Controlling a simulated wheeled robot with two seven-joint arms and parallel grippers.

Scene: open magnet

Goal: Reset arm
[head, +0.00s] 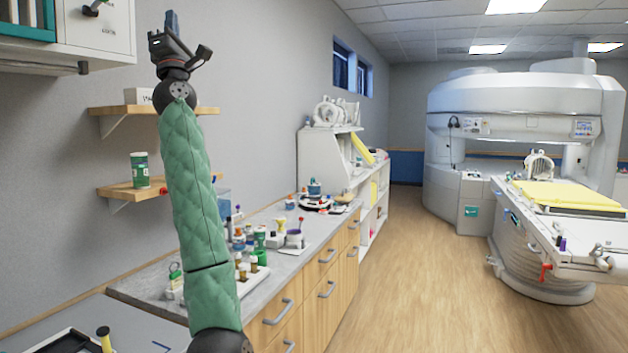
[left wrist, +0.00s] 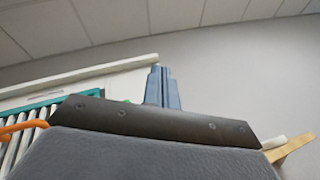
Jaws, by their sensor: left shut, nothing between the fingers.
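My left arm, in a green padded sleeve, rises nearly upright in the head view. Its gripper (head: 171,22) is at the top, pointing up, beside the white wall cabinet and above the upper wooden shelf. The left gripper's blue-grey fingers (left wrist: 162,88) also show in the left wrist view, close together and empty, against the wall and ceiling. My right gripper is in neither view.
A white wall cabinet (head: 117,32) hangs close on the left. Two wooden shelves (head: 120,190) jut from the wall behind the arm. A counter (head: 285,262) holds several bottles and containers. An open magnet scanner (head: 520,98) with a patient table stands right. The floor (head: 400,290) between is clear.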

